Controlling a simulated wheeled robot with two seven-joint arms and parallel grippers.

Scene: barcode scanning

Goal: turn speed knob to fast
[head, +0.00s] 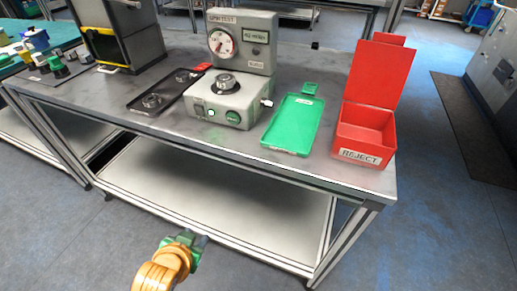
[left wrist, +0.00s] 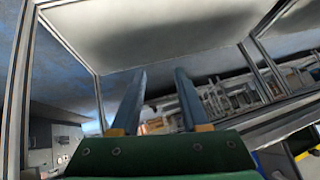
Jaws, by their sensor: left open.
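The grey spin test machine (head: 258,57) stands on the table, with a round dial (head: 222,42) on its upright panel. A black round part (head: 225,82) sits on top of its base. My left gripper (head: 198,240) is low in front of the table, well away from the machine. In the left wrist view its two fingers (left wrist: 160,75) are apart and empty, below the tabletop.
A black tray (head: 130,108) with round parts lies left of the machine. A green tray (head: 290,122) and an open red reject box (head: 365,133) stand to its right. The table's front edge (head: 240,153) and lower shelf (head: 200,195) are near my left arm.

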